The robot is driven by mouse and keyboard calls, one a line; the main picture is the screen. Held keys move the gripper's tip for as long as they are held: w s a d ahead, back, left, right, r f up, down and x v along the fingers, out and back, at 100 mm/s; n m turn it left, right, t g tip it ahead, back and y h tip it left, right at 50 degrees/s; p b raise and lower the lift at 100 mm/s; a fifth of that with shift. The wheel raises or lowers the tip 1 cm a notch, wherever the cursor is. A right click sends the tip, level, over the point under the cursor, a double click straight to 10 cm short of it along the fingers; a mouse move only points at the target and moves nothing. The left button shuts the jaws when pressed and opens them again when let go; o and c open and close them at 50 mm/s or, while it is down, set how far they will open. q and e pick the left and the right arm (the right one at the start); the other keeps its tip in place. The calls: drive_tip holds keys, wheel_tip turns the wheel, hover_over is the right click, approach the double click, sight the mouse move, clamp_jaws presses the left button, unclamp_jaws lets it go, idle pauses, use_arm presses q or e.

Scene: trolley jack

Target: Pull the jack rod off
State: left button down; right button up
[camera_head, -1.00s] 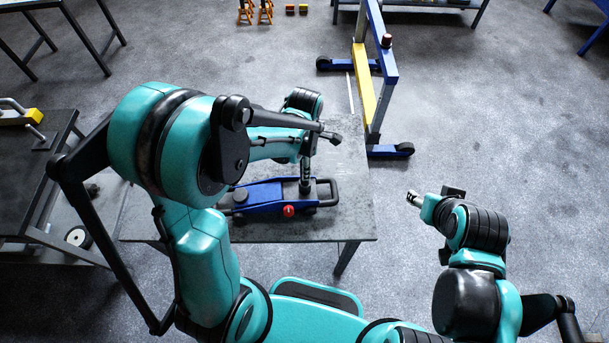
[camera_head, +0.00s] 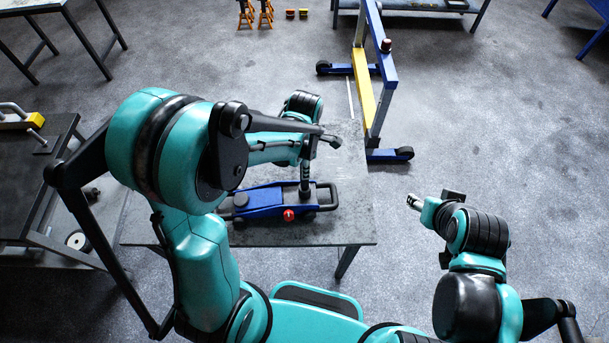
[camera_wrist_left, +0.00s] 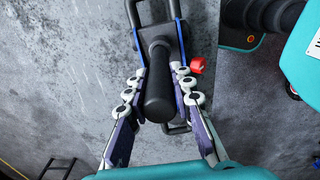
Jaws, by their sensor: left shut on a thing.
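The blue trolley jack (camera_head: 262,203) lies on the grey table under my left arm, with a red knob (camera_head: 289,215) on its near side. The black jack rod (camera_head: 304,184) stands up from the jack's right part. In the left wrist view the rod (camera_wrist_left: 158,85) points toward the camera between the two fingers of my left gripper (camera_wrist_left: 160,78), which is shut on it. My left arm hides most of this gripper in the head view. My right gripper (camera_head: 414,201) hangs beyond the table's right edge, and its finger gap is too small to make out.
The grey table (camera_head: 340,225) has bare space around the jack. A blue and yellow frame on wheels (camera_head: 375,85) stands on the floor behind it. A dark workbench (camera_head: 40,165) is at the left. The floor at the right is clear.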

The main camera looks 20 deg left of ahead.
use_arm(q)
drive_tip(key=shift+r+p, duration=1.65)
drive_tip(key=shift+r, duration=0.95)
drive_tip(key=shift+r+p, duration=1.85)
drive_tip(key=shift+r, duration=0.65)
